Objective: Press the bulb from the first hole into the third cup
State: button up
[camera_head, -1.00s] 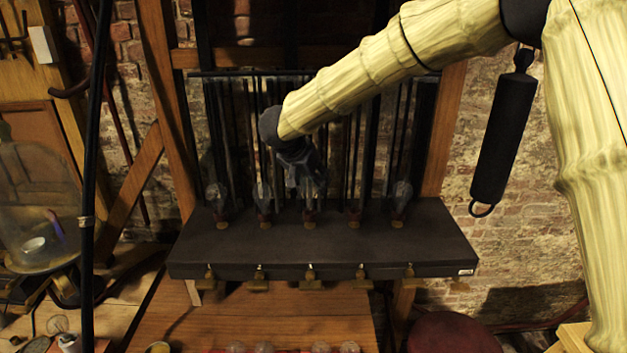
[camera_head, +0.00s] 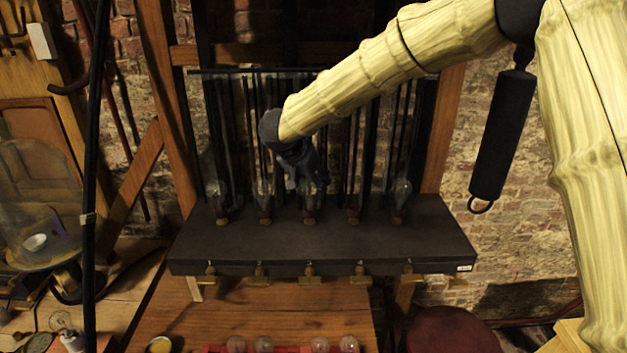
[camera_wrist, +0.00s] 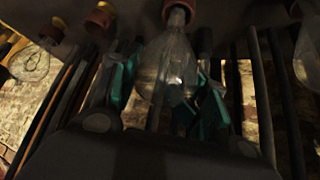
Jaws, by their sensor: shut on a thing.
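A black shelf (camera_head: 420,235) carries a row of small reddish cups along its back. My gripper (camera_head: 309,182) is over the third cup (camera_head: 309,217), the middle one, with its fingers pointing down. It is shut on a clear glass bulb, which also shows between the green finger pads in the wrist view (camera_wrist: 165,62). The bulb is upright, its base at the orange cup (camera_wrist: 178,14). I cannot tell how deep the base sits. In the head view the fingers hide most of this bulb.
Bulbs stand on both sides, such as the second (camera_head: 265,190) and fourth cups' bulbs (camera_head: 354,190). Dark vertical rods (camera_head: 215,130) rise close behind. A red rack (camera_head: 292,350) with several bulbs and a gap shows at the bottom edge. A glass bell jar (camera_head: 35,200) stands left.

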jog(key=shift+f+p, duration=0.75)
jog(key=shift+p, duration=0.2)
dwell(1.0)
jog(key=o, duration=1)
jog(key=shift+o, duration=0.2)
jog(key=shift+r, duration=0.1)
